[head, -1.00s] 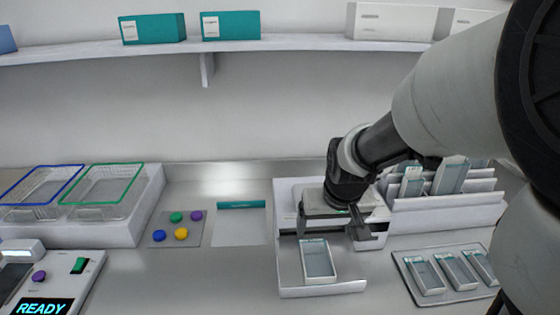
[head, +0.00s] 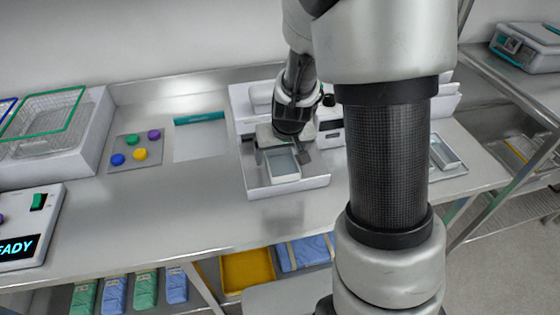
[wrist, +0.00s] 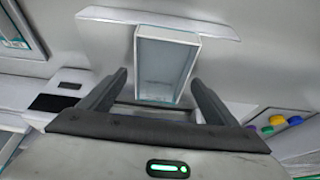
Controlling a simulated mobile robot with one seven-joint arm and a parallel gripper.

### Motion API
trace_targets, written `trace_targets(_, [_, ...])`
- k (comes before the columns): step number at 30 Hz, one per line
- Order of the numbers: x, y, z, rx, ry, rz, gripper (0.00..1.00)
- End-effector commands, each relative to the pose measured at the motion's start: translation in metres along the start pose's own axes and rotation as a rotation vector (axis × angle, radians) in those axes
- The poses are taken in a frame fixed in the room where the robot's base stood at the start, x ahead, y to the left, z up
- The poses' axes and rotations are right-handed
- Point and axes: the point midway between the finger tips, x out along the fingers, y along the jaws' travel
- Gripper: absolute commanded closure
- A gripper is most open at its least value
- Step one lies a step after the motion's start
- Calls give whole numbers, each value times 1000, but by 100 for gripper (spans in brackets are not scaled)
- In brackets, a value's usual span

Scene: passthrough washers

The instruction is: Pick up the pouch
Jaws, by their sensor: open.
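The pouch (head: 284,170) is a small white, box-like packet with a clear grey-blue window. It lies in the white tray (head: 305,186) of a low unit on the counter. In the wrist view the pouch (wrist: 166,66) lies ahead, between the lines of the two dark fingers. My gripper (head: 282,156) is open above the tray's back part, with a finger to either side of the pouch; it also shows in the wrist view (wrist: 158,80). The fingers look empty. I cannot tell whether they touch the pouch. The pouch's back end is hidden in the head view.
A rack and a small tray with another pouch (head: 446,152) stand right, partly behind my arm. A pad with several coloured buttons (head: 136,152), a white sheet (head: 201,142) and a green-rimmed basket (head: 45,118) stand left. The counter before the tray is clear.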

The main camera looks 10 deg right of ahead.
Motion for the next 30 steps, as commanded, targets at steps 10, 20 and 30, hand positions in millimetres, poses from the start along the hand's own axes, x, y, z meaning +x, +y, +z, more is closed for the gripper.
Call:
trace_targets(10, [5, 0, -1, 1, 2, -1, 17])
trace_targets(20, [8, 0, 1, 0, 1, -1, 17])
trace_targets(30, [8, 0, 1, 0, 1, 0, 60])
